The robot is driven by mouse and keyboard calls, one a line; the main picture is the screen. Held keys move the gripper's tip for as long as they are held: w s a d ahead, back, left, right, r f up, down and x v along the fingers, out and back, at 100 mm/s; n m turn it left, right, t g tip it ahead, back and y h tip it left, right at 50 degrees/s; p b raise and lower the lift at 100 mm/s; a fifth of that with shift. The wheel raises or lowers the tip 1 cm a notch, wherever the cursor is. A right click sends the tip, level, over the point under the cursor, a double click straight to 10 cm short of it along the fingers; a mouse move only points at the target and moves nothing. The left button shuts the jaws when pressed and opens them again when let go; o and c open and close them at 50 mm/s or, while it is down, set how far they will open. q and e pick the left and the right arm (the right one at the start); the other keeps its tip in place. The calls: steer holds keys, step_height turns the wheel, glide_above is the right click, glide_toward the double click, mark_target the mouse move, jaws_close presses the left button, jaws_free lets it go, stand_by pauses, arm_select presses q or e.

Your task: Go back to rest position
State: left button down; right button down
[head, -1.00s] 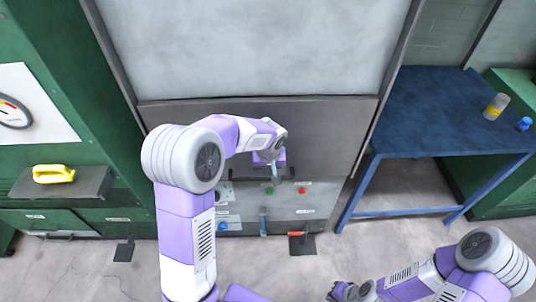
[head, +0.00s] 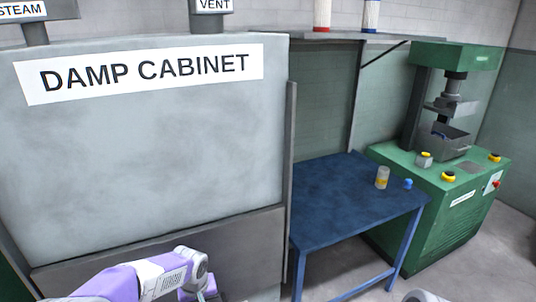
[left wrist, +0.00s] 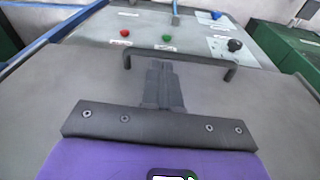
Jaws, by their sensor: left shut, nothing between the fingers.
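My left arm comes in at the bottom of the head view, bent in front of the damp cabinet (head: 150,130). My left gripper shows in the left wrist view (left wrist: 163,68); its fingers are together and empty. A dark bar handle (left wrist: 228,74) on the cabinet's lower front lies just beyond the fingertips; I cannot tell whether they touch it. In the head view the gripper is mostly cut off by the bottom edge. Only a small part of my right arm shows at the bottom, and my right gripper is out of view.
A control panel with a red button (left wrist: 125,33), a green button (left wrist: 167,38) and a black knob (left wrist: 235,45) lies beyond the handle. A blue table (head: 340,200) right of the cabinet holds a yellow-banded jar (head: 382,178) and a blue item (head: 408,184). A green press (head: 445,190) stands behind.

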arm_select(q)
steer(key=s+d+f+m+h, duration=0.1)
steer(key=s+d+f, duration=0.15)
steer(key=f, duration=0.35)
steer(key=s+d+f+g+h, duration=0.1)
steer(key=s+d+f, duration=0.15)
steer(key=f, duration=0.35)
steer(key=s+d+f+m+h, duration=0.1)
steer(key=s+f, duration=0.2)
steer(key=f, duration=0.2)
steer(key=s+d+f, duration=0.2)
steer(key=s+f, duration=0.2)
steer(key=s, duration=0.2)
steer(key=s+d+f+h, duration=0.1)
steer(key=s+d+f, duration=0.1)
steer(key=s+f, duration=0.2)
steer(key=shift+s+d+f, duration=0.15)
steer(key=shift+s+d, duration=0.15)
steer(key=shift+s, duration=0.85)
